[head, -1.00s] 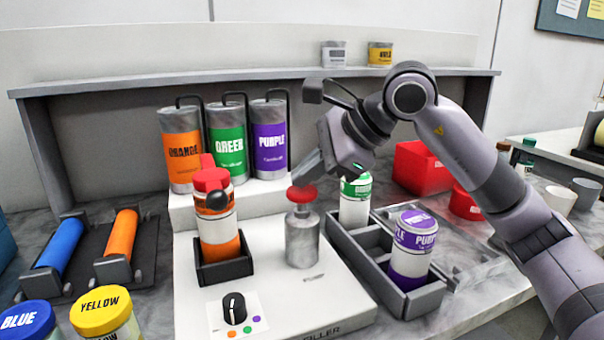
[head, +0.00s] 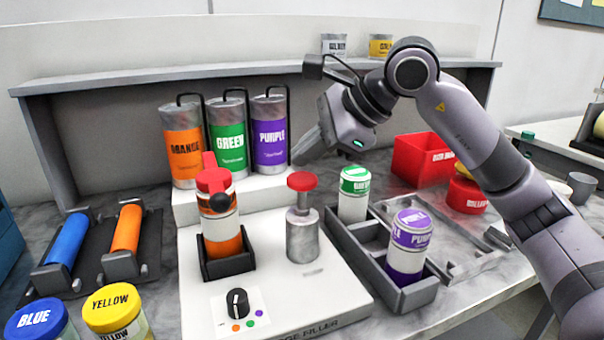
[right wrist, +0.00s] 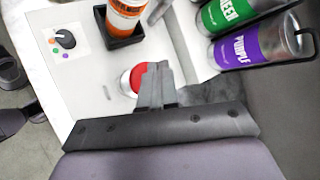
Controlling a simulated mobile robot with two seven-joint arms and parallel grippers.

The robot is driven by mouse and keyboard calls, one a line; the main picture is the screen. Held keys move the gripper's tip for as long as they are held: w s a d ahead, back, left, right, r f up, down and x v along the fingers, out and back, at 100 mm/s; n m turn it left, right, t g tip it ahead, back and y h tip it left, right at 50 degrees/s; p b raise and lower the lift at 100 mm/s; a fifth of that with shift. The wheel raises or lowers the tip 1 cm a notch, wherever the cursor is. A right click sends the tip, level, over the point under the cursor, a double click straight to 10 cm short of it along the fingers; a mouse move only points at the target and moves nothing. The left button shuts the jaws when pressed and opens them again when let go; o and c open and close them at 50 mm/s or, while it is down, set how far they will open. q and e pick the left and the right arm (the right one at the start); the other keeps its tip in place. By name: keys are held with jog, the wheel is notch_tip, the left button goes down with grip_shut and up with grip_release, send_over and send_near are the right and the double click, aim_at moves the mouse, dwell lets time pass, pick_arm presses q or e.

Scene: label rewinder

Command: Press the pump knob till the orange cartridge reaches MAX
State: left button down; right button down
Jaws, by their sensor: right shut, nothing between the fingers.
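The orange cartridge (head: 222,240) stands upright in the black holder of the white filler (head: 270,285). Its lower part is filled orange and a red cap with a black round part sits on top. I cannot read a MAX mark. The red pump knob (head: 302,181) stands raised on its grey metal pump, right of the cartridge. My right gripper (head: 300,158) is shut and empty, with its tips just above the knob, apart from it. In the right wrist view the fingers (right wrist: 155,85) overlap the red knob (right wrist: 132,80). My left gripper is not in view.
Orange (head: 183,150), green (head: 228,140) and purple (head: 270,135) canisters stand behind on a white step. A selector dial (head: 237,303) is at the filler's front. A grey tray (head: 345,235) with green-capped and purple-capped cartridges is to the right. A red bin (head: 415,165) stands behind it.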

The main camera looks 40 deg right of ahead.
aim_at(305, 178)
jog(key=shift+r+p, duration=1.95)
jog(key=shift+r, duration=0.45)
jog(key=shift+f, duration=0.1)
jog(key=shift+w+a, duration=0.1)
dwell(1.8)
